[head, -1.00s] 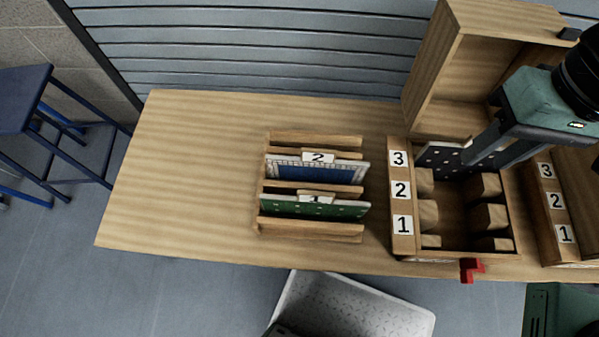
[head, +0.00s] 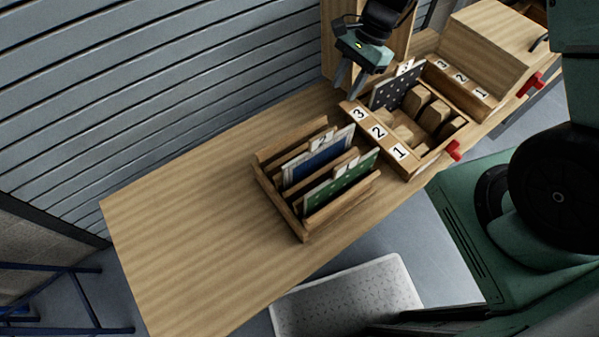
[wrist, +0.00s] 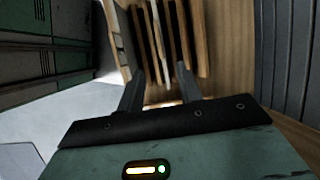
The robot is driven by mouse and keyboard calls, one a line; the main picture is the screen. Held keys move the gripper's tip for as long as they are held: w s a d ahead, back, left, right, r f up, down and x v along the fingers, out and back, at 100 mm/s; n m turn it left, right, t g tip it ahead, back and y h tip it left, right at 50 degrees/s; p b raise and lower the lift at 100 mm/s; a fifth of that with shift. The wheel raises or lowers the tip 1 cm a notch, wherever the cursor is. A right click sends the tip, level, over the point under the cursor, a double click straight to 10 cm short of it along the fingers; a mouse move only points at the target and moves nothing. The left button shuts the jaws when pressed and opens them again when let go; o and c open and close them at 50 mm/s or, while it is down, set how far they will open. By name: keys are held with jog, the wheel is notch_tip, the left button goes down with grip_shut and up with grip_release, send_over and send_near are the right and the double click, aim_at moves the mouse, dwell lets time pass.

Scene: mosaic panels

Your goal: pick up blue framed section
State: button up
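The blue framed section (head: 318,160) stands upright in a slot of the wooden rack (head: 302,232), under a tag marked 2. A green section (head: 340,183) stands in front of it, with a tag marked 1. A dark dotted section (head: 393,92) stands in slot 3 of the numbered wooden box (head: 373,128). My gripper (head: 347,92) is above the back of the table, left of the dark section and apart from the blue one. In the wrist view my gripper's fingers (wrist: 158,88) are spread and empty, with wooden slats beyond; the blue section is not clear there.
The wooden table (head: 190,235) is clear to the left of the rack. A wooden case (head: 485,50) stands right of the box. Red clamps (head: 453,151) sit on the front edge. A grey slatted wall (head: 130,90) runs behind. A pale tray (head: 345,295) lies below the front edge.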

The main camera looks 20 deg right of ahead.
aim_at(322, 133)
jog(key=x, duration=1.2)
jog(key=shift+f, duration=0.3)
jog(key=shift+x, duration=2.6)
jog(key=shift+s, duration=0.2)
grip_shut()
jog(key=shift+r, duration=0.1)
